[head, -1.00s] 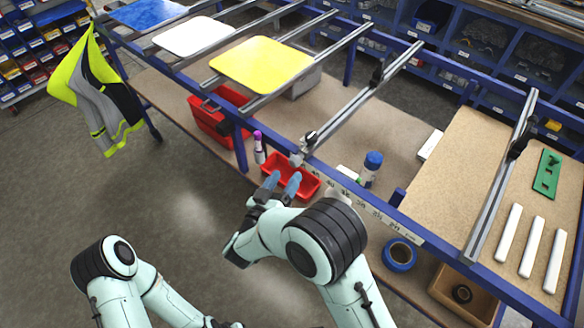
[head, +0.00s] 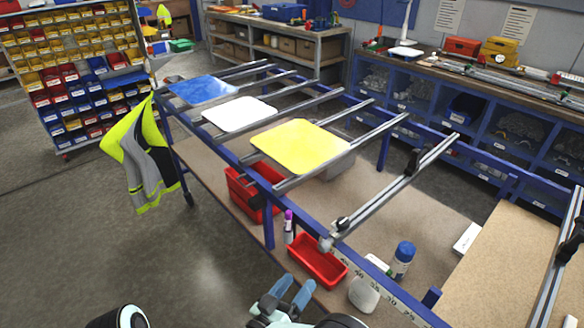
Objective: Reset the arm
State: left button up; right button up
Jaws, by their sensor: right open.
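My right gripper (head: 290,292) is at the bottom middle of the head view. Its two blue-grey fingertips are apart with nothing between them, just in front of a small red tray (head: 318,276) at the near edge of the table. Only a piece of my left arm shows at the bottom left; its gripper is out of the picture. Blue (head: 202,90), white (head: 240,114) and yellow (head: 300,146) sign plates lie flat in a row on the rails of the blue-framed table.
A purple-capped marker (head: 289,228) stands by the tray, and a blue-capped bottle (head: 401,262) is to the right. A hi-vis vest (head: 145,158) hangs at the table's left end. The floor at left is clear.

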jog(key=d+f+g+y+p, duration=0.1)
jog(key=d+f+g+y, duration=0.3)
jog(key=f, duration=0.8)
jog(key=d+f+g+y+p, duration=0.15)
jog(key=d+f+y, duration=0.35)
jog(key=f, duration=0.6)
pick_arm(q)
jog(key=r, duration=0.1)
jog(key=w+r, duration=0.1)
jog(key=r, duration=0.1)
jog(key=shift+w+r, duration=0.1)
jog(key=shift+w, duration=0.15)
pick_arm(e)
jog(key=s+d+f+m+g+y, duration=0.1)
jog(key=s+f+g, duration=0.3)
jog(key=s, duration=0.9)
jog(key=s+d+f+m+g+y, duration=0.1)
jog(key=s+f+g+y, duration=0.3)
jog(key=s, duration=0.9)
jog(key=shift+f+g, duration=0.8)
jog(key=shift+g, duration=0.35)
jog(key=shift+o, duration=0.2)
jog(key=shift+w, duration=0.1)
